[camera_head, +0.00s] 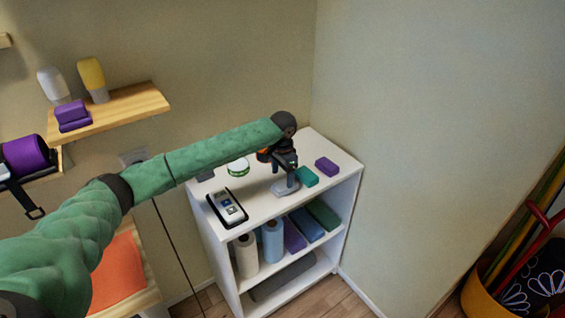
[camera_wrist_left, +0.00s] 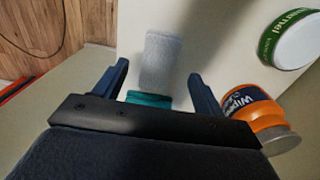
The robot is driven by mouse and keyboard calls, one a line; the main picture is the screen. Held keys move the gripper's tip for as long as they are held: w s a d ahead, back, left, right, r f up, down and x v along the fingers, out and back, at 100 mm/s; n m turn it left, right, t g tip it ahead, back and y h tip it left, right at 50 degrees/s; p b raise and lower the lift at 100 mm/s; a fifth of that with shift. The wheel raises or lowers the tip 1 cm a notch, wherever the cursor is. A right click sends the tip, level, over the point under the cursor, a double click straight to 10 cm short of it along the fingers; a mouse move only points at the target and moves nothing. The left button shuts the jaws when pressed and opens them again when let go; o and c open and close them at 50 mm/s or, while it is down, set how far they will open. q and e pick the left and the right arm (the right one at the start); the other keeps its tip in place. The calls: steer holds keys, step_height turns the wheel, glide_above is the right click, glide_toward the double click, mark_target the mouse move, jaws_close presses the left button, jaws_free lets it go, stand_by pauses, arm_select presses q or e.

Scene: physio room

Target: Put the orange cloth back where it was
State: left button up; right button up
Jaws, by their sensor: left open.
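A flat orange sheet, which looks like the orange cloth (camera_head: 120,275), lies on a wooden surface at the lower left of the head view, partly hidden behind my left arm. My left gripper (camera_head: 286,174) is over the white shelf top, apart from that sheet. In the left wrist view the left gripper (camera_wrist_left: 158,72) is open. A light grey, soft-looking piece (camera_wrist_left: 161,60) and a teal block (camera_wrist_left: 148,99) show between and beyond its fingers; I see no contact. A red-orange strip at that view's left edge is too cut off to identify. My right gripper is not in view.
The white shelf unit (camera_head: 345,188) carries a black-and-white device (camera_head: 227,207), a green-white tub (camera_head: 238,168), a teal block (camera_head: 307,177) and a purple block (camera_head: 327,167). An orange wipes tub (camera_wrist_left: 252,110) stands close to the gripper's right finger. Walls stand behind and right.

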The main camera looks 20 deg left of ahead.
mark_target(283, 184)
arm_select(q)
step_height(283, 184, up, 8)
steer(key=b, duration=0.2)
steer(key=shift+f, duration=0.25)
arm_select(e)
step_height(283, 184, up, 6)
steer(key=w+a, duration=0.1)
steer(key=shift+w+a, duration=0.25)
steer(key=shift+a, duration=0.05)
arm_select(q)
steer(key=shift+f, duration=0.1)
